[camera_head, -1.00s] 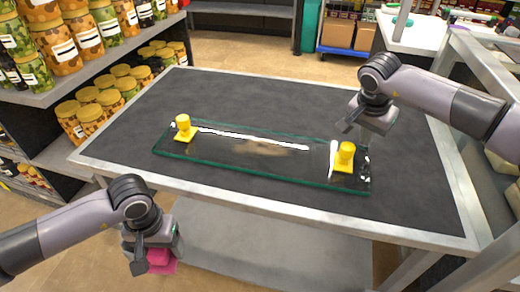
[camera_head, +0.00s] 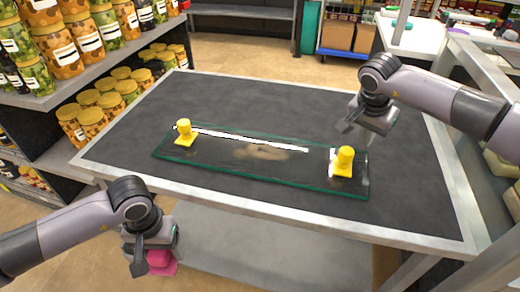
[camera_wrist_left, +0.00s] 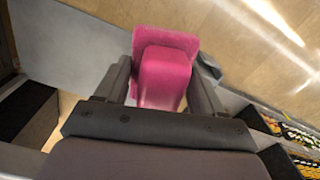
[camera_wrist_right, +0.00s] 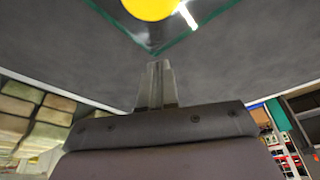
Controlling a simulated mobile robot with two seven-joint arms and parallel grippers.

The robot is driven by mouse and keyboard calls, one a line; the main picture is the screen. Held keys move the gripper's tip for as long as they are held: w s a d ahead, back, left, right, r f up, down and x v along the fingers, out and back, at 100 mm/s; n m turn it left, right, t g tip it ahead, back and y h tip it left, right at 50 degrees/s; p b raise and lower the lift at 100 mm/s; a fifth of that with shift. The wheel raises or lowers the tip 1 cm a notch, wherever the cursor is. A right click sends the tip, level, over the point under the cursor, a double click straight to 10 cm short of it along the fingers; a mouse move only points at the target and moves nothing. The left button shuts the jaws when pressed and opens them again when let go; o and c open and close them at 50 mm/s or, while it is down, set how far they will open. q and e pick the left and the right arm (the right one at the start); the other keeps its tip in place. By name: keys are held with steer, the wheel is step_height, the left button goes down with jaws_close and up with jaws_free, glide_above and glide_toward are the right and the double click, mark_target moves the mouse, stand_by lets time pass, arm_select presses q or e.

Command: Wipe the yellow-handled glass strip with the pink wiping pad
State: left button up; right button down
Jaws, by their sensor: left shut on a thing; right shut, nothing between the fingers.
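The glass strip (camera_head: 225,167) lies flat on the dark table top, with a yellow handle (camera_head: 184,132) near its left end and another yellow handle (camera_head: 344,161) near its right end. A brownish smudge shows on its middle. My left gripper (camera_head: 150,262) is shut on the pink wiping pad (camera_wrist_left: 165,70) and holds it off the table's near left edge, clear of the glass. My right gripper (camera_head: 350,122) is shut and empty above the table, behind the right handle. In the right wrist view its fingertips (camera_wrist_right: 156,70) are together near a corner of the glass.
The table (camera_head: 270,98) has a pale metal rim and bare room around the glass. Shelves with jars (camera_head: 100,95) stand at the left. A metal-framed counter (camera_head: 465,60) stands at the right.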

arm_select(q)
steer(key=shift+r+p, duration=1.3)
steer(key=shift+r, duration=0.25)
arm_select(e)
steer(key=shift+r, duration=2.1)
